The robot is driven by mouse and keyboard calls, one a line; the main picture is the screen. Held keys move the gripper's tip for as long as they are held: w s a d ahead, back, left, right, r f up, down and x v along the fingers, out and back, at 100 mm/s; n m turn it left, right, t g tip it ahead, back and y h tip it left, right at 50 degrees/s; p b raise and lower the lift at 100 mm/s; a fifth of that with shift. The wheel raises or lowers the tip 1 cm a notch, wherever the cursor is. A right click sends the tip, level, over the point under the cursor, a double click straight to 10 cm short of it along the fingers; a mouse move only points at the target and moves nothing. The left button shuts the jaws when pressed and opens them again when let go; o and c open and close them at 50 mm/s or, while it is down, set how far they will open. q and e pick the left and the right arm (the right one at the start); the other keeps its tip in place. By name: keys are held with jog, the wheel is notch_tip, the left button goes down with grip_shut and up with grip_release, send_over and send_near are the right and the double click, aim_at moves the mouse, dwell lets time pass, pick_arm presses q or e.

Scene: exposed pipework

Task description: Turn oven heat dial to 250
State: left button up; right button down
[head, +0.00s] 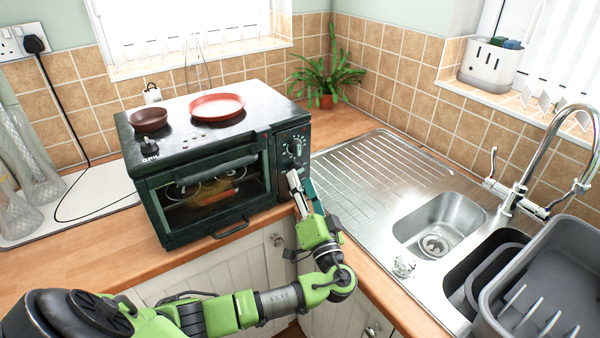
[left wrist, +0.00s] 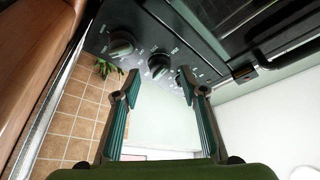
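The dark oven (head: 215,165) stands on the wooden counter, its control panel at the right of the glass door. A dial (head: 297,147) with light markings shows high on this panel. My left gripper (head: 301,184) is just in front of the panel's lower part and hides it. In the left wrist view the left gripper (left wrist: 158,84) is open and empty. One black dial (left wrist: 158,66) lies just beyond and between its fingertips, apparently untouched. Another dial (left wrist: 121,46) is to its left. The number markings are too small to read. My right gripper is not in view.
A red plate (head: 217,107) and a brown bowl (head: 148,120) sit on the oven top. A steel sink (head: 440,225) with a tap (head: 520,190) lies to the right, and a grey rack (head: 555,270) beside it. A potted plant (head: 326,80) stands in the corner.

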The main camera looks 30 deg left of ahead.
pick_arm(q)
jog(key=shift+x, duration=1.15)
jog(key=c, duration=1.1)
jog(key=shift+s+m+h+p, duration=0.1)
jog(key=shift+m+h+p, duration=0.3)
jog(key=shift+m+p, duration=0.45)
jog(key=o, duration=1.1)
